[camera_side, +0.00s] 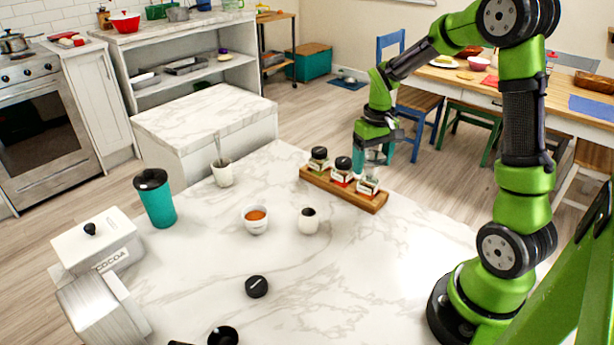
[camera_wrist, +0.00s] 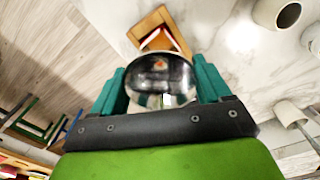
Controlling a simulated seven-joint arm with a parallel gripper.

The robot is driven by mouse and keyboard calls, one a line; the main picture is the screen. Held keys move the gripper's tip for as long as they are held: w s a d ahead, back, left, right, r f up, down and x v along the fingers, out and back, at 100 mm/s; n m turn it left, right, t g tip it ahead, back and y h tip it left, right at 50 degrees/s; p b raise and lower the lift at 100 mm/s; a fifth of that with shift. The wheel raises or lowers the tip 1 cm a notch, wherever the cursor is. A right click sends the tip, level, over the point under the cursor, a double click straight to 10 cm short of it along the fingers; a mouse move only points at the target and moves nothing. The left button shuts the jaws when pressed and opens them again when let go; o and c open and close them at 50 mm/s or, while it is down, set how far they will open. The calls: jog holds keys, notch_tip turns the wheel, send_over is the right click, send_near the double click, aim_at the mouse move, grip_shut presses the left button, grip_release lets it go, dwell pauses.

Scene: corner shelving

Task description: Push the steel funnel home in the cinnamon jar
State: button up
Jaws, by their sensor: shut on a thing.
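My gripper (camera_side: 374,156) has teal fingers and is shut on the shiny steel funnel (camera_wrist: 162,78), which fills the space between the fingers in the wrist view. In the side view it is low over the right end of the wooden spice rack (camera_side: 343,190). The right-hand jar (camera_side: 368,184), apparently the cinnamon jar, stands in the rack directly under the fingers and shows no black lid. The funnel hides the jar's mouth in the wrist view, so I cannot tell how deep the funnel sits or whether it touches the jar.
Two black-lidded jars (camera_side: 319,159) (camera_side: 343,168) share the rack. A teal tumbler (camera_side: 156,200) and cocoa tin (camera_side: 97,244) are left. The right counter is clear.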

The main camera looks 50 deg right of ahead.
jog(key=shift+f, duration=0.45)
jog(key=o, duration=1.4)
jog(key=shift+c, duration=0.2)
notch_tip(320, 180, up, 17)
jog(key=shift+s+f, duration=0.1)
